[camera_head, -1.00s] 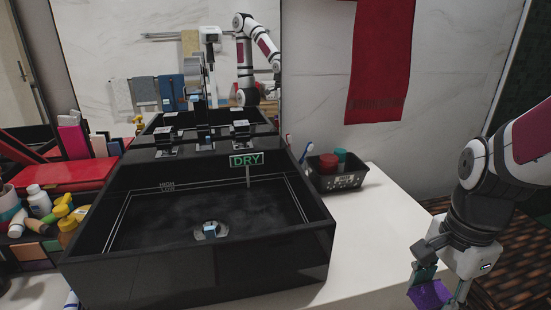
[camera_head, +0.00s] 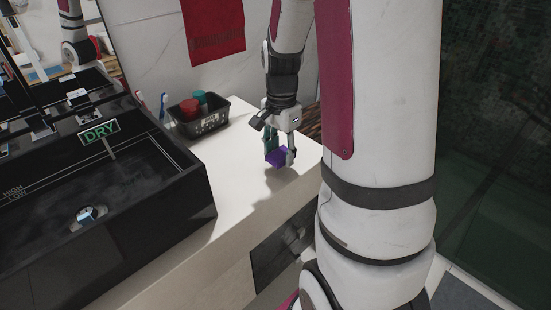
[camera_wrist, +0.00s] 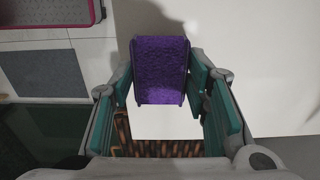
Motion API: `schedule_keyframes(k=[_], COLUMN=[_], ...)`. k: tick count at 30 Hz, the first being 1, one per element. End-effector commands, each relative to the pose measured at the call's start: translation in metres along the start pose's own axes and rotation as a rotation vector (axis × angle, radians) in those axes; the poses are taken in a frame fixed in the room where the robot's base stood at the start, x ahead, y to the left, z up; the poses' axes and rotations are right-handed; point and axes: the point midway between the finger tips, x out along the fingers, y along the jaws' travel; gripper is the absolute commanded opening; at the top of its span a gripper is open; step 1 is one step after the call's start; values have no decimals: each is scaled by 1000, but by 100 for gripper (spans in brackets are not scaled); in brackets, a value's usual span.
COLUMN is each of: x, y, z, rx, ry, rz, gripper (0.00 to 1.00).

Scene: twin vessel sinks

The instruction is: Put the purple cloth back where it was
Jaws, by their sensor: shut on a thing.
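The purple cloth (camera_head: 277,157) is a small folded piece held between the fingertips of my gripper (camera_head: 279,149). In the head view it is over the white counter (camera_head: 243,165), near its right end; whether it touches the counter I cannot tell. In the wrist view the purple cloth (camera_wrist: 160,70) shows as a textured block, with the green-padded fingers of my gripper (camera_wrist: 163,88) on both sides of it. My gripper is shut on it.
A black sink (camera_head: 130,215) with a DRY sign (camera_head: 100,131) is to the left. A black basket (camera_head: 203,122) with red and teal items stands behind, beside toothbrushes (camera_head: 163,104). A red towel (camera_head: 214,28) hangs on the wall. The counter in front of the basket is clear.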

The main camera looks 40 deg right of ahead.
Motion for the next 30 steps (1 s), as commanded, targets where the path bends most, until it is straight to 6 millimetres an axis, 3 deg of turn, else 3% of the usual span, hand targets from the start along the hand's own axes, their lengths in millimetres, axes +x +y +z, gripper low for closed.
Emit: schedule_keyframes(k=[5,13,25,26,28,30], x=[4,35,40,39,39,39], y=[-7,-7,-7,-7,-7,-7], z=[-4,-4,-3,-3,-3,-3], rx=[0,1,0,0,0,0], ry=[-1,-1,0,0,0,0], rz=[1,1,0,-1,-1,-1], gripper=[16,16,16,47,62,62])
